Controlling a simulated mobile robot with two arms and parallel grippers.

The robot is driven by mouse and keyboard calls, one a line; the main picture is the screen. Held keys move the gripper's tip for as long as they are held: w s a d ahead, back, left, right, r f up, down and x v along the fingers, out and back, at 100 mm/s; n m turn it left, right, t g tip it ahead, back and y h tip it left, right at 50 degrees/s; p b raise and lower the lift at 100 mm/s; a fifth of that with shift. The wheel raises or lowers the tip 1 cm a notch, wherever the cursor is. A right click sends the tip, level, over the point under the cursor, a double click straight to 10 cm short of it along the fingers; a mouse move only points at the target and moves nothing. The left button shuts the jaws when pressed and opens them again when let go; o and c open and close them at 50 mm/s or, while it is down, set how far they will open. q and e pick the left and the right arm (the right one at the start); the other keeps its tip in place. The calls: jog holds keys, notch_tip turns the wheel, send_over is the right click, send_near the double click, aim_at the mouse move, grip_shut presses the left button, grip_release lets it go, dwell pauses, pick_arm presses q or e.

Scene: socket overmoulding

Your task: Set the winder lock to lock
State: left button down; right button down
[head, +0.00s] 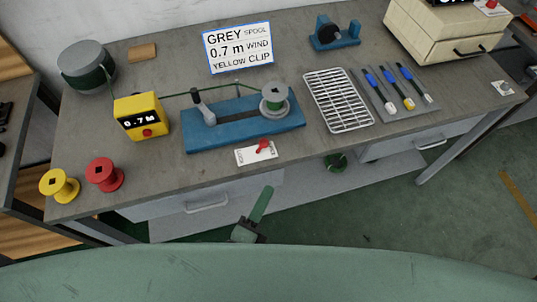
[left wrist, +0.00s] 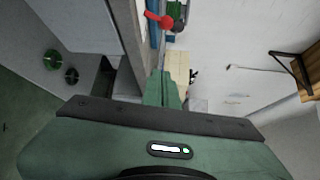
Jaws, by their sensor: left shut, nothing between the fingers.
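The winder lock is a small red lever (head: 263,146) on a white label plate (head: 246,156) at the table's front edge, before the blue winder (head: 215,138). The lever stands near the plate's middle, its knob leaning away from the edge; the labels are too small to read. The lever also shows at the top of the left wrist view (left wrist: 162,20). My left gripper (head: 266,191) is shut and empty, in front of the table edge and below the lever in the picture, apart from it. Its green fingers show in the left wrist view (left wrist: 160,80). My right gripper is not in view.
The winder carries a grey spool (head: 275,100) with green cable running from a yellow meter (head: 142,116) reading 0.7 m. Red (head: 105,174) and yellow (head: 59,186) spools stand at the left. A wire rack (head: 338,100) lies right of the winder. A drawer handle (head: 207,205) juts below the tabletop.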

aim_at(261, 147)
pick_arm(q)
jog(key=w+p, duration=0.1)
jog(key=w, duration=0.2)
jog(key=w+p, duration=0.1)
jog(key=w, duration=0.3)
jog(key=w+d+p, duration=0.1)
jog(key=w, duration=0.3)
jog(key=shift+f, duration=0.25)
jog(key=shift+w+a, duration=0.2)
jog(key=shift+a, duration=0.1)
jog(key=shift+s+a+n+h+b, duration=0.15)
jog(key=shift+n+h+b, duration=0.15)
jog(key=shift+b, duration=0.15)
